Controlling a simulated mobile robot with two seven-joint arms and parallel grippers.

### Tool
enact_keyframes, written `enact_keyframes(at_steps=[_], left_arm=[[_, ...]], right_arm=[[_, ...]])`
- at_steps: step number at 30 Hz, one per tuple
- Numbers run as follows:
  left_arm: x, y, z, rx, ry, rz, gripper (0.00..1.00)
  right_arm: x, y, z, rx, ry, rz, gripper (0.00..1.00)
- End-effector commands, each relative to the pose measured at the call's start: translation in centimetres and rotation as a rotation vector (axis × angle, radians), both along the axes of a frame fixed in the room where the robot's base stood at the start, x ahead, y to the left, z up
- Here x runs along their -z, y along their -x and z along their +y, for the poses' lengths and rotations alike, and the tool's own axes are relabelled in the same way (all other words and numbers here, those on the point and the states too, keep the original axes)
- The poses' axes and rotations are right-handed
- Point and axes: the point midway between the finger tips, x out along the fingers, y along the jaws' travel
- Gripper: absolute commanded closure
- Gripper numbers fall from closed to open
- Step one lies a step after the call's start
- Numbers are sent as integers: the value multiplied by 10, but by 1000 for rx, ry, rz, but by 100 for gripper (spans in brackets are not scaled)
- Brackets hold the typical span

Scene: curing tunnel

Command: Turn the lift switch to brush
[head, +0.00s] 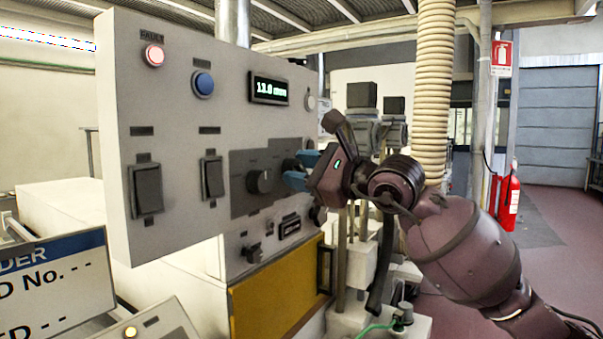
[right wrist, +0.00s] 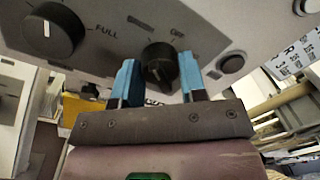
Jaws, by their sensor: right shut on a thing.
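A grey control panel (head: 125,100) fills the left half of the head view. A dark plate on it carries a black rotary knob (head: 259,182) and, to its right, a second black knob mostly hidden by my gripper. My right gripper (head: 297,171) is at that second knob, its blue fingers either side of it. In the right wrist view the gripped knob (right wrist: 159,64) sits between the fingers, with "OFF" printed up and right of it. My left gripper is not in view.
The other knob (right wrist: 53,29), marked "FULL", is close left of my fingers. A ribbed hose (head: 435,90) hangs behind my right arm.

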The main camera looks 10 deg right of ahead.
Motion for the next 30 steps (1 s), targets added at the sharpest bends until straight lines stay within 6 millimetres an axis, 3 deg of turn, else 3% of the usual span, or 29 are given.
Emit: enact_keyframes(at_steps=[18,19,23,30], left_arm=[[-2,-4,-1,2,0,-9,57],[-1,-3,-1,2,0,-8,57],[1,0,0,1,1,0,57],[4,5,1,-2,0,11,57]], right_arm=[[-1,0,0,0,29,-30,85],[-1,0,0,0,29,-30,57],[-1,0,0,0,29,-30,37],[0,0,0,-1,28,-28,36]])
